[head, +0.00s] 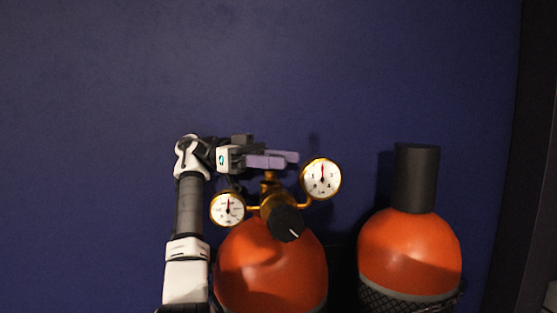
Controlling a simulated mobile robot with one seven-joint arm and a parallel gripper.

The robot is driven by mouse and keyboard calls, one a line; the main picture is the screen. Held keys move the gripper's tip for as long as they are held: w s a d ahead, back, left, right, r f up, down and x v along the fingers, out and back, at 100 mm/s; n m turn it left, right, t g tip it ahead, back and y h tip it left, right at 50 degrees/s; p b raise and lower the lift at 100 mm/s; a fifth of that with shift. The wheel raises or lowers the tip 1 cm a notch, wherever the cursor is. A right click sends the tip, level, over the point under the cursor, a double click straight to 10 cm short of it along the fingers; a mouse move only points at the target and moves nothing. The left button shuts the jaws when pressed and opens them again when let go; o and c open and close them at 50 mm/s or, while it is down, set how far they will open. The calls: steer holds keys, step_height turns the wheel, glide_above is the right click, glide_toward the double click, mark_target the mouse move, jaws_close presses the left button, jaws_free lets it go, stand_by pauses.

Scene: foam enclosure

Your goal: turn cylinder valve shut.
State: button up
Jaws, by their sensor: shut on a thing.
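An orange gas cylinder (270,268) stands at the lower middle of the head view. Its brass valve and regulator body (270,188) rises from the top, with a black knob (286,223) in front. My gripper (284,159) comes in from the left, above the brass stem. Its light purple fingers are shut on the top of the cylinder valve. The valve's handle is hidden by the fingers, so its turn angle cannot be seen.
Two round gauges, left (228,209) and right (321,178), flank the valve close to my fingers. A second orange cylinder (410,250) with a dark cap (416,178) stands to the right. A dark blue wall (300,70) lies behind; the space above is clear.

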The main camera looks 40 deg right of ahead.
steer(key=o, duration=1)
steer(key=shift+c, duration=0.2)
steer(key=shift+n+h, duration=0.3)
steer(key=shift+h, duration=0.1)
